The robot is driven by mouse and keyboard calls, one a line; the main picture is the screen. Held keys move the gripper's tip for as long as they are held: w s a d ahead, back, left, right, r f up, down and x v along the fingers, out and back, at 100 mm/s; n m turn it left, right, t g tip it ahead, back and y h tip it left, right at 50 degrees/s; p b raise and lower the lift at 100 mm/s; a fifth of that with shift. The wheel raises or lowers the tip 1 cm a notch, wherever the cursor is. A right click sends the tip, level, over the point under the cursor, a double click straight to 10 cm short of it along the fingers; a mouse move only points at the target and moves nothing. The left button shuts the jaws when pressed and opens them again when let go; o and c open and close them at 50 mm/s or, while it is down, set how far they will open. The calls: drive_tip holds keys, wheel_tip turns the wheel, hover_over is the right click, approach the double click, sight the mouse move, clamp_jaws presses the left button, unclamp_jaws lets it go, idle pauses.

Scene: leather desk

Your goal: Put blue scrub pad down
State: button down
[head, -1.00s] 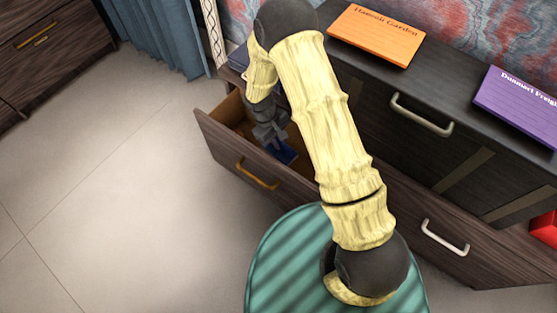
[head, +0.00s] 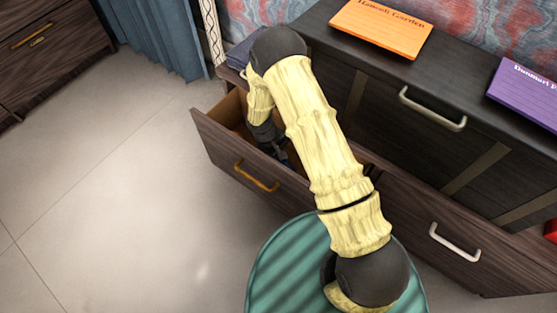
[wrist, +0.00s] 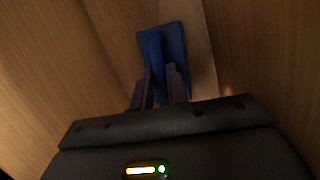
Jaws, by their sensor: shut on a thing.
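The blue scrub pad (wrist: 176,42) has a flat rectangular base and a raised blue handle. In the wrist view my gripper (wrist: 159,82) is shut on the handle, with one dark finger on each side. In the head view my gripper (head: 280,152) is down inside the open drawer (head: 222,148), and its tip and the pad are mostly hidden by the drawer front and my arm. The wrist view shows bare light-wood drawer surfaces around the pad. I cannot tell whether the pad touches the drawer floor.
The drawer front stands out on the left, with a brass handle (head: 256,176). The dark cabinet top holds an orange sign (head: 382,28) and a purple sign (head: 528,92). Another drawer front with a pale handle (head: 454,242) is at the right. The floor at left is clear.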

drive_tip(key=shift+f, duration=0.8)
drive_tip(key=c, duration=1.4)
unclamp_jaws()
drive_tip(key=shift+r, duration=0.1)
drive_tip(key=p+v, duration=0.4)
drive_tip(key=v, duration=0.5)
drive_tip(key=p+v, duration=0.4)
drive_tip(key=v, duration=0.5)
drive_tip(key=shift+w+d+r, duration=0.1)
drive_tip(key=shift+w+d, duration=0.05)
drive_tip(key=shift+w, duration=0.1)
drive_tip(key=shift+r, duration=0.1)
